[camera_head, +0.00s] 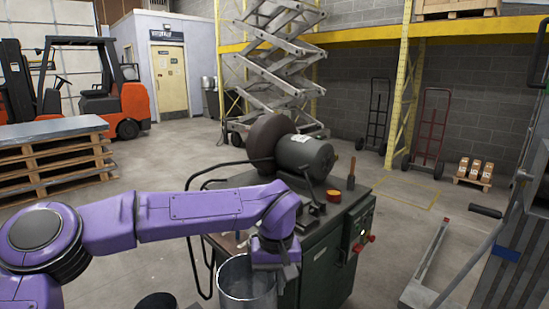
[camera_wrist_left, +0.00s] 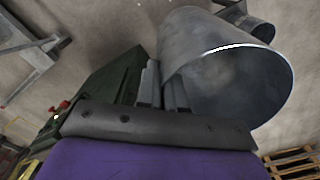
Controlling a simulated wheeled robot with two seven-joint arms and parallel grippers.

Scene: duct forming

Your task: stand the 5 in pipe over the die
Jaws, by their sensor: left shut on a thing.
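A wide, hollow grey metal pipe (camera_head: 246,286) hangs beside the front of the green machine, its open top facing up in the head view. My left gripper (camera_head: 270,258) is shut on the pipe's wall near its rim. In the left wrist view, the fingers (camera_wrist_left: 165,92) meet the edge of the pipe (camera_wrist_left: 235,75), whose open mouth shows large. The pipe's lower end is cut off in the head view. I cannot make out for sure which thing is the die. My right gripper is not in view.
The green machine cabinet (camera_head: 330,262) carries a motor (camera_head: 305,154), a red-orange round piece (camera_head: 333,196) and a handled tool (camera_head: 351,175). A dark round object (camera_head: 157,301) is at the bottom edge. A smaller grey cylinder (camera_wrist_left: 252,24) lies beyond the pipe. Equipment stands at right.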

